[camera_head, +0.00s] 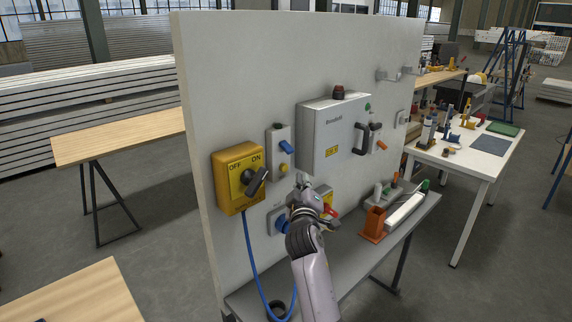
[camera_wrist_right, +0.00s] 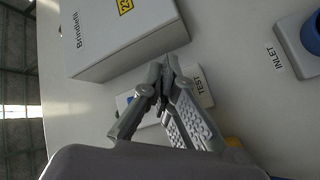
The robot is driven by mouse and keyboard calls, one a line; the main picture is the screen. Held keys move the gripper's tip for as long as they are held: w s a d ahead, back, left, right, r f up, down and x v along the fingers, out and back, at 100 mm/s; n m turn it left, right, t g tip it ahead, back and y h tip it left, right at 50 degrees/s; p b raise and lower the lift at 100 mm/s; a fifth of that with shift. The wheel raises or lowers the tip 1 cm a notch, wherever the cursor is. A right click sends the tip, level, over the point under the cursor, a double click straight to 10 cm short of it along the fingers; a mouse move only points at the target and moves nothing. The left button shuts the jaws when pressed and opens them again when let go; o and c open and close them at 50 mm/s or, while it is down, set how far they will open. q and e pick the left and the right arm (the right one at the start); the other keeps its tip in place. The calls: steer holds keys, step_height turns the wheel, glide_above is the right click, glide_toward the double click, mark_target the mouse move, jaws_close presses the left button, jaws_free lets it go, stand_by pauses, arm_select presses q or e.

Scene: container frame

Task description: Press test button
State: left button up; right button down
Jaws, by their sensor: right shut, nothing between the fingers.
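A light plate marked TEST (camera_wrist_right: 206,97) is on the panel, just beyond my fingertips in the right wrist view. The fingers cover its middle, so the button itself is hidden. My right gripper (camera_head: 303,182) reaches up to the panel below the grey cabinet. In the wrist view its fingers (camera_wrist_right: 164,84) are shut with nothing between them. They overlap the plate in the picture, and I cannot tell whether the tips touch it. My left gripper is out of view.
Nearby on the panel (camera_head: 230,80) are the grey cabinet (camera_head: 330,128), a yellow OFF/ON switch box (camera_head: 228,205) and a blue-lever plate (camera_head: 284,136). A blue inlet socket (camera_wrist_right: 313,35) sits beside the plate. A shelf (camera_head: 260,292) below holds an orange holder (camera_head: 374,225).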

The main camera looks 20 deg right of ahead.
steer(key=shift+s+d+p, duration=0.2)
steer(key=shift+s+p, duration=0.05)
steer(key=shift+s, duration=0.3)
steer(key=shift+s+d+p, duration=0.15)
steer(key=shift+s+p, duration=0.05)
steer(key=shift+s, duration=0.3)
